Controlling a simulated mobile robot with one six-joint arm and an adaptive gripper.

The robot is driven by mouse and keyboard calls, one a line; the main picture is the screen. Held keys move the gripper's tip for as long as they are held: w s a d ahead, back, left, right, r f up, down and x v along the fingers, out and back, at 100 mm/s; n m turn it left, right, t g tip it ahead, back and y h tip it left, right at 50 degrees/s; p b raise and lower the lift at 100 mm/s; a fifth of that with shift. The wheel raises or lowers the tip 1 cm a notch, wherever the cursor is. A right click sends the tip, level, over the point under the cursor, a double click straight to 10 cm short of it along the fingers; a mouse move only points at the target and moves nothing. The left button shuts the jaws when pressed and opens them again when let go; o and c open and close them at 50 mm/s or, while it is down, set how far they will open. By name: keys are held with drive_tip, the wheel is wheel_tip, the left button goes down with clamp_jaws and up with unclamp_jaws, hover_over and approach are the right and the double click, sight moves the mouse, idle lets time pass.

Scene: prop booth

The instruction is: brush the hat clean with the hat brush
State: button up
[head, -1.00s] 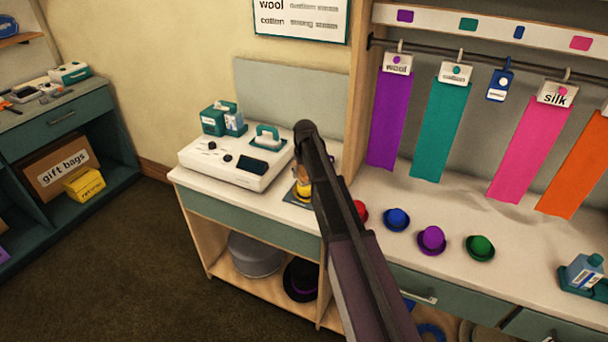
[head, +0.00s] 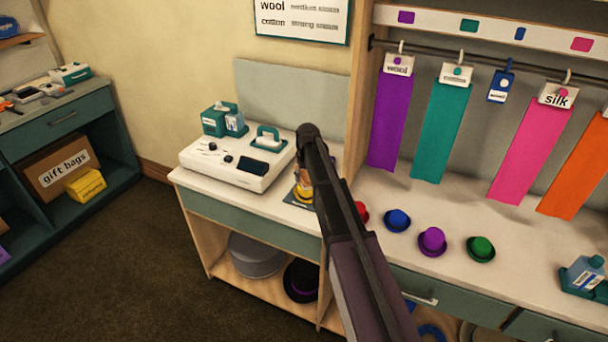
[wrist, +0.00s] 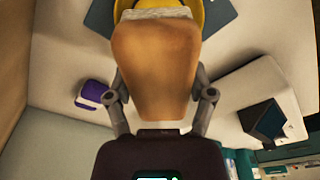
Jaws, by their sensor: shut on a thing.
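My gripper (wrist: 162,94) is shut on the wooden hat brush (wrist: 155,60), with one finger on each side of its tan body. The brush's pale bristles show at its far end, against the yellow hat (wrist: 212,14); whether they touch it is hard to tell. In the head view the yellow hat (head: 301,196) sits on a dark mat on the counter, left of my arm. My arm hides part of the hat and most of the gripper there.
A white machine (head: 220,166) stands left of the hat. Red, blue (head: 397,220), purple (head: 432,241) and green (head: 480,249) little hats line the counter at right. Cloth strips hang behind them. A purple-and-white block (wrist: 95,93) shows in the wrist view.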

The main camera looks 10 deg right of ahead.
sight(309, 185)
drive_tip(key=shift+s+d, duration=0.1)
drive_tip(key=shift+s, duration=0.6)
drive_tip(key=shift+s, duration=0.1)
drive_tip(key=shift+s+d, duration=0.15)
drive_tip(key=shift+s, duration=0.55)
drive_tip(key=shift+s+d, duration=0.1)
drive_tip(key=shift+s, duration=0.55)
drive_tip(key=shift+r, duration=0.15)
wheel_tip(309, 185, up, 6)
drive_tip(key=p, duration=0.6)
drive_tip(key=shift+r+p, duration=1.45)
drive_tip(key=shift+p, duration=0.15)
